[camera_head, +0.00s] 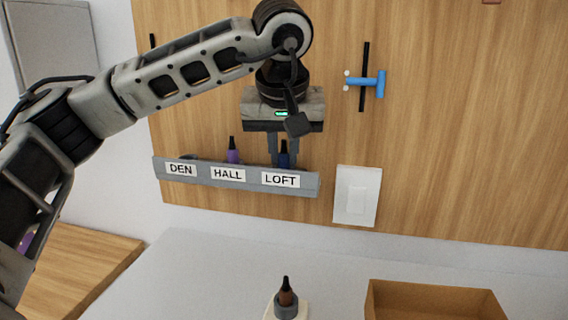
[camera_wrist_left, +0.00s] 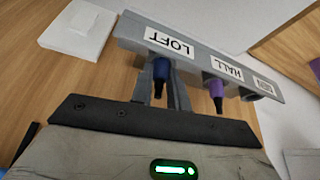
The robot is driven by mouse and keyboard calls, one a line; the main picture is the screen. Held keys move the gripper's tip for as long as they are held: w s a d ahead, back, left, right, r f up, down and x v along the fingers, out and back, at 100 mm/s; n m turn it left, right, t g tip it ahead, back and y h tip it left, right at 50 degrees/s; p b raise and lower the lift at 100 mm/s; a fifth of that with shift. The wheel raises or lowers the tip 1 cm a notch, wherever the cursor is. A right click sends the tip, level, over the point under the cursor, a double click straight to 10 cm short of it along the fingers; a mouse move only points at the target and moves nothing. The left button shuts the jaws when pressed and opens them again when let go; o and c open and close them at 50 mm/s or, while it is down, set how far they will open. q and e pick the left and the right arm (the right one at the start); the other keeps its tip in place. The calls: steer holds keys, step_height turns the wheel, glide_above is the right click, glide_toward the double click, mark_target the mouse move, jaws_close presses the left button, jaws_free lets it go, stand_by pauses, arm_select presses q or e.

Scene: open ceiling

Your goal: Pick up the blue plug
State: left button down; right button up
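The blue plug (camera_head: 284,160) with a black tip stands upright in the LOFT place of the grey labelled rack (camera_head: 245,177) on the wooden wall panel. It also shows in the left wrist view (camera_wrist_left: 161,70). My left gripper (camera_head: 283,158) points down at it from above. Its two fingers (camera_wrist_left: 161,78) are on either side of the plug and look open, with little room between. Whether they touch it is hard to tell. The plug's lower part is hidden by the rack front. My right gripper is not in view.
A purple plug (camera_head: 233,152) stands in the HALL place beside the blue one. A white switch plate (camera_head: 356,196) is right of the rack, and a blue T-shaped handle (camera_head: 367,81) is above it.

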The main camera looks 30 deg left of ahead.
mark_target(284, 154)
arm_select(q)
steer(key=shift+r, duration=0.15)
steer(key=shift+r, duration=0.25)
step_height(284, 154, up, 2)
steer(key=shift+r, duration=0.15)
steer(key=s+d+r, duration=0.7)
steer(key=s+r, duration=0.3)
steer(key=s, duration=0.2)
steer(key=shift+s, duration=0.1)
steer(key=shift+p, duration=0.4)
